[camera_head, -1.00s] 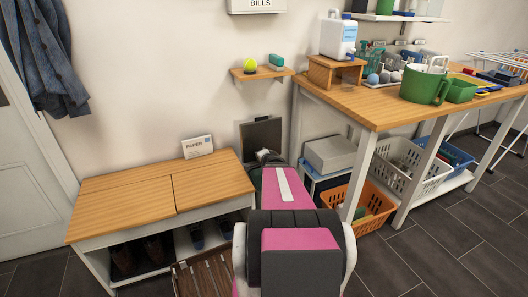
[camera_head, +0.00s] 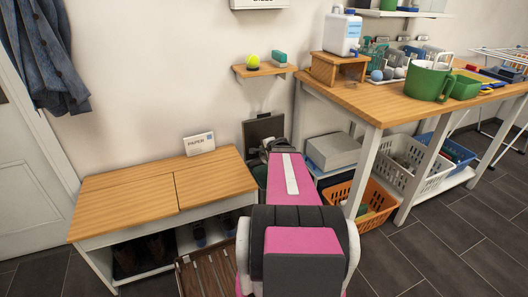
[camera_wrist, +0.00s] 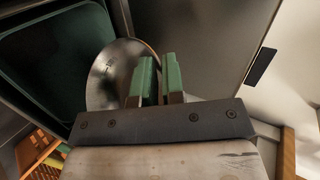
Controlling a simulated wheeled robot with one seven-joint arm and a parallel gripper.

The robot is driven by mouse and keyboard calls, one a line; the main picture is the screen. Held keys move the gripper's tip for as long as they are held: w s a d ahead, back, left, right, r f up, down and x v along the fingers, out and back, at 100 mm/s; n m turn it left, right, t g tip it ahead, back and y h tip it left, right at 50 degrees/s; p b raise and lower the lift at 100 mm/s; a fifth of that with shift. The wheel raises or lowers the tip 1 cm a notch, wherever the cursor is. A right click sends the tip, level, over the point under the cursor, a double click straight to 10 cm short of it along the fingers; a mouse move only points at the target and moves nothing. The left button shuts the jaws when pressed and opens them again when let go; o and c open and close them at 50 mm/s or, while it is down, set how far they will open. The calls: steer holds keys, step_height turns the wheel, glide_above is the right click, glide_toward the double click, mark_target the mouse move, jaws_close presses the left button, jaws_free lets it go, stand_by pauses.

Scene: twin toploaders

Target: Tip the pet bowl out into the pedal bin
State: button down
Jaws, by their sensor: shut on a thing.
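My gripper (camera_wrist: 158,80) shows in the wrist view as two green-padded fingers, shut on the rim of the pet bowl (camera_wrist: 112,72). The bowl is a shiny grey metal round, steeply tilted; whether anything is in it cannot be told. It is beside and partly over the open mouth of the pedal bin (camera_wrist: 45,65), whose dark green inside shows at upper left. The bin's grey raised lid fills the upper middle of that view. In the head view the dark upright lid (camera_head: 263,131) stands beyond my arm, which hides most of the bin and the bowl.
A low wooden-topped bench (camera_head: 125,203) with shoes below stands left of my arm. A wooden workbench (camera_head: 385,103) stands to the right, with an orange basket (camera_head: 372,205) and a grey box (camera_head: 330,152) beneath. A small wall shelf (camera_head: 264,71) holds a yellow ball.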

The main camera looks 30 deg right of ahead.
steer(key=shift+w+d+r+m+g+y, duration=0.5)
steer(key=shift+r+g, duration=0.15)
steer(key=shift+g, duration=0.15)
steer(key=shift+w+d+r+m+g+y, duration=0.3)
steer(key=shift+w+d+m+g+y, duration=0.4)
steer(key=shift+g+y, duration=0.25)
steer(key=w+d+f+m+g+y, duration=0.1)
steer(key=w+d+m+g+y, duration=0.4)
steer(key=y, duration=0.3)
steer(key=shift+d+g, duration=0.5)
steer(key=shift+g, duration=0.25)
steer(key=shift+a+y, duration=0.1)
steer(key=shift+y, duration=0.15)
